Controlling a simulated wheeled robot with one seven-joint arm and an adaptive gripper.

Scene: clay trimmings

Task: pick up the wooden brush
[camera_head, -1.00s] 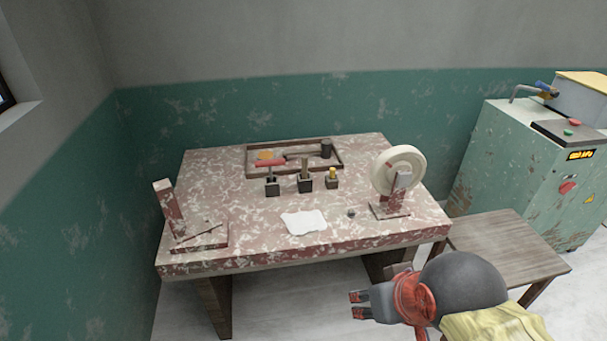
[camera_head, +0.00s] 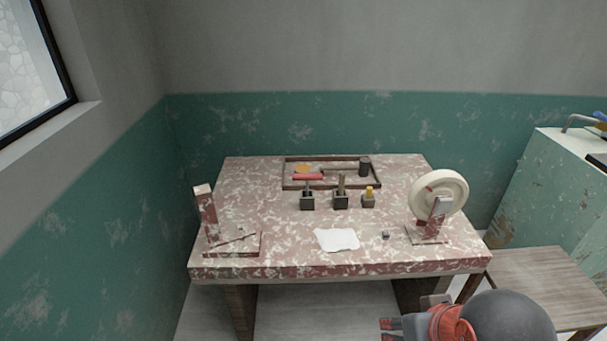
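I cannot make out for certain which thing is the wooden brush; the items are small. A holder with a brown wooden upright (camera_head: 341,183) stands in the middle of the table. A red-topped tool (camera_head: 307,178) stands in a dark holder to its left, and a yellow-topped one (camera_head: 369,193) to its right. A shallow wooden tray (camera_head: 288,185) behind them holds a dark cylinder (camera_head: 364,166), an orange item and a thin brown piece. My gripper (camera_head: 385,330) is at the bottom edge, in front of the table and away from all these. Its fingers look apart and empty.
The mottled red table (camera_head: 285,235) carries a white sheet (camera_head: 337,239), a small grey block (camera_head: 385,235), a wheel on a stand (camera_head: 439,195) and an upright stand (camera_head: 207,212) at left. A wooden bench (camera_head: 545,285) and green cabinet (camera_head: 545,185) are at right.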

